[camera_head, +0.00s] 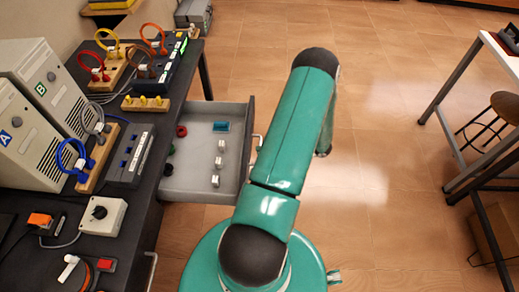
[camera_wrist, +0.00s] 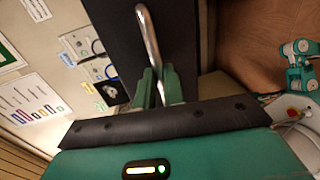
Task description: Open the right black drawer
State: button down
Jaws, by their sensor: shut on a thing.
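The drawer (camera_head: 206,182) stands pulled out from the right side of the black workbench in the head view. Its inside is grey and holds small items. Its metal handle (camera_head: 256,145) shows partly at its outer edge, beside my green arm. In the wrist view my gripper (camera_wrist: 160,88) has its green fingers closed around a long metal handle (camera_wrist: 150,38) on a black front panel (camera_wrist: 115,30). In the head view my gripper is hidden behind my arm. A second handle (camera_head: 152,268) shows lower on the bench side, with no gripper at it.
The black bench top (camera_head: 165,125) carries two computer towers (camera_head: 45,105), cable stands and switch boxes. A white table (camera_head: 492,45) and a stool (camera_head: 505,105) stand at right. Tiled floor (camera_head: 385,140) between is clear.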

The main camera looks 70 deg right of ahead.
jog(key=c, duration=1.5)
grip_release()
jog(key=v, duration=1.4)
jog(key=shift+a, duration=0.1)
